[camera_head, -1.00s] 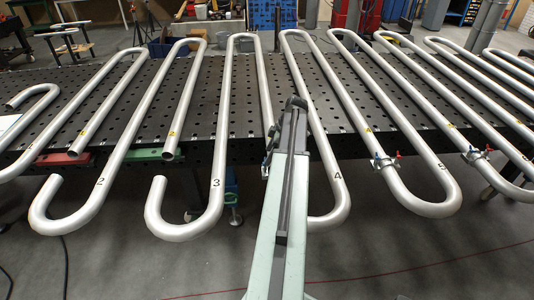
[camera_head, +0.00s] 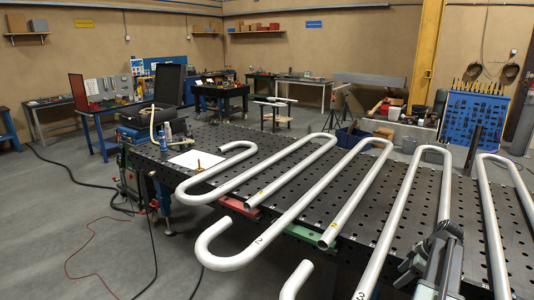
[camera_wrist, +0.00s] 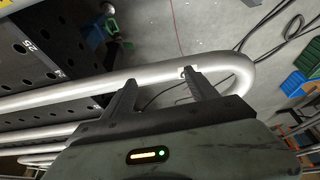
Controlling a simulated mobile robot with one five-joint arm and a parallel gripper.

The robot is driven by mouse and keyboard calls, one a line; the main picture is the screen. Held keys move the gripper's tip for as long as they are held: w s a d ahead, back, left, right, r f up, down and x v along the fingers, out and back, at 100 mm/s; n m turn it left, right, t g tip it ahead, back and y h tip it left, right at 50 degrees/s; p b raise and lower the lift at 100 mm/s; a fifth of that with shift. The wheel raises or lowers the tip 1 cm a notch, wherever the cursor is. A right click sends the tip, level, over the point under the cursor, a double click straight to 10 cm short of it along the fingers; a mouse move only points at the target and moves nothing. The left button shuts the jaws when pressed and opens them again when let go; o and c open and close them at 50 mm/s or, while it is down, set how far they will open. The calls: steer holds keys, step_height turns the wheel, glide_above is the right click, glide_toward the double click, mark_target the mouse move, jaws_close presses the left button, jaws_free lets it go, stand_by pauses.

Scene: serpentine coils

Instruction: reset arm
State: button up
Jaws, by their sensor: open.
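My gripper (camera_wrist: 157,73) is open in the wrist view, its two dark fingers apart. A bent grey coil pipe (camera_wrist: 232,68) runs behind the fingers and curves round at the right; nothing is seen held. My arm (camera_head: 440,262) shows at the lower right of the head view, over the coils. Whether the fingers touch the pipe cannot be told. In the head view, the serpentine coil (camera_head: 345,201) lies across the perforated dark table, with bends numbered 2 and 3 hanging past its near edge.
Open grey floor (camera_head: 60,215) lies left, with cables. Blue bins (camera_wrist: 292,88) stand on the floor at right in the wrist view.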

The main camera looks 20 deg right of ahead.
steer(key=w+a+f+n+g, duration=0.1)
steer(key=w+a, duration=0.4)
steer(key=a, duration=0.6)
steer(key=w+a+f+n+b, duration=0.1)
steer(key=w+a, duration=0.4)
steer(key=a, duration=0.6)
steer(key=w+a+f+n+g+b, duration=0.1)
steer(key=w+a+n, duration=0.2)
steer(key=a, duration=0.9)
steer(key=shift+w+a+f+g, duration=0.1)
steer(key=shift+w+f+g, duration=0.05)
steer(key=shift+w, duration=0.5)
steer(key=shift+w+f+g, duration=0.15)
steer(key=shift+w, duration=0.5)
steer(key=s+a+m+h, duration=0.1)
steer(key=s+a+m, duration=0.1)
steer(key=a+m, duration=0.2)
steer(key=s+a+f+m+h+b, duration=0.1)
steer(key=a+m, duration=0.3)
steer(key=a, duration=0.4)
steer(key=s+a+f+m+g, duration=0.1)
steer(key=s+a+m, duration=0.3)
steer(key=a, duration=0.2)
steer(key=shift+a+f+h+b, duration=0.15)
steer(key=shift+a+h+b, duration=0.15)
steer(key=shift+h+b, duration=0.1)
steer(key=shift+s+d, duration=0.1)
